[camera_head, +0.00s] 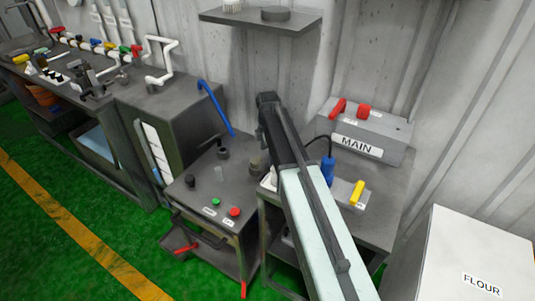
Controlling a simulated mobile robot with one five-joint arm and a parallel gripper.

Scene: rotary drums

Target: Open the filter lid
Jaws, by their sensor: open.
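No part in view is labelled as a filter. A dark grey box cabinet (188,108) stands left of centre, with white slats (157,150) on its front and a long blue bar (215,107) slanting across its right top edge. I cannot tell if it is the filter or if its top is a lid. My arm reaches up from the bottom right. Its dark end, with my gripper (268,100), is in front of the back wall, apart from the blue bar and to its right. The gripper is open, its fingers hard to make out; no held thing shows.
A low grey bench with green (214,201) and red (235,212) buttons is left of my arm. A MAIN box (365,133) with red switches is to the right. A shelf (260,19) hangs above. A white FLOUR box (475,255) is at bottom right. Green floor is free at left.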

